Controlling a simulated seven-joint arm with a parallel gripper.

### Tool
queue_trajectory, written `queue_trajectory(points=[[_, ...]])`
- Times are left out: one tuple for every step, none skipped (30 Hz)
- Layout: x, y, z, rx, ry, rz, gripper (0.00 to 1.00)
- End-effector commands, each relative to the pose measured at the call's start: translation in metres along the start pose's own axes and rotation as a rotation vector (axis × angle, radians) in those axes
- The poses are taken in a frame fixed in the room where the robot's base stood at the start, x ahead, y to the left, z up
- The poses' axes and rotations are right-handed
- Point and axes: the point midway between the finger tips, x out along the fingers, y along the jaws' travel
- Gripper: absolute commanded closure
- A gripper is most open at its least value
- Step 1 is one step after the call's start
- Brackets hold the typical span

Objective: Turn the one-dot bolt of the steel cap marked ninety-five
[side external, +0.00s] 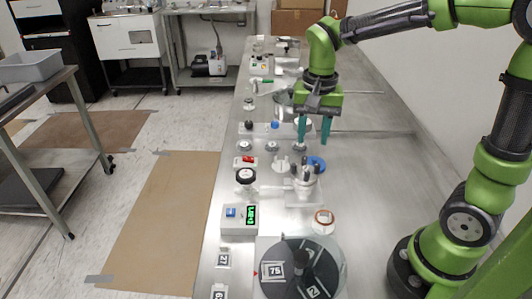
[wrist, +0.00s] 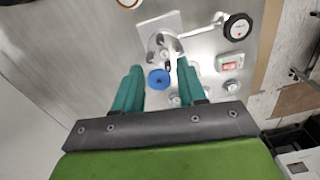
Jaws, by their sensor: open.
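A steel cap with dark upright bolts (side external: 306,173) stands on a pale square plate in the middle of the bench. In the wrist view the steel cap (wrist: 155,43) lies just beyond my fingertips. Its number and the dots on its bolts are too small to read. My gripper (side external: 313,141) points down with two teal fingers apart and nothing between them. It is above the bench, farther back than the cap. In the wrist view my gripper (wrist: 159,70) is spread to either side of a blue disc (wrist: 158,79), which lies beside the cap.
A round black-knobbed fitting (side external: 245,176), a red switch (side external: 246,161) and a box with a green display (side external: 240,217) stand left of the cap. A white ring (side external: 324,220) and a large dark disc (side external: 328,253) with number tags lie nearer. The bench's right side is mostly clear.

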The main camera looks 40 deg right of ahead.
Motion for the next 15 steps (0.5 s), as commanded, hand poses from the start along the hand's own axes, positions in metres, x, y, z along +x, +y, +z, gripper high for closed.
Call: queue_trajectory(points=[[0.013, 0.001, 0.001, 0.000, -0.005, 0.005, 0.59], [0.020, 0.001, 0.001, -0.001, -0.004, 0.005, 0.59], [0.028, 0.001, 0.001, 0.000, -0.005, 0.005, 0.59], [0.035, 0.001, 0.001, -0.001, -0.005, 0.005, 0.59], [0.042, 0.001, 0.000, -0.002, -0.004, 0.005, 0.59], [0.050, 0.001, 0.001, 0.000, -0.004, 0.005, 0.59], [0.056, 0.001, 0.001, -0.001, -0.004, 0.004, 0.59], [0.062, 0.001, 0.001, -0.001, -0.004, 0.004, 0.59], [0.070, 0.001, 0.001, -0.001, -0.004, 0.005, 0.59], [0.075, 0.001, 0.001, -0.001, -0.004, 0.005, 0.59], [0.079, 0.001, 0.001, -0.002, -0.003, 0.003, 0.59], [0.085, 0.000, 0.001, -0.001, -0.003, 0.003, 0.59], [0.089, 0.000, 0.001, -0.001, -0.004, 0.003, 0.59], [0.092, 0.000, 0.000, -0.001, -0.002, 0.002, 0.59], [0.096, 0.000, 0.000, -0.001, -0.002, 0.003, 0.59]])
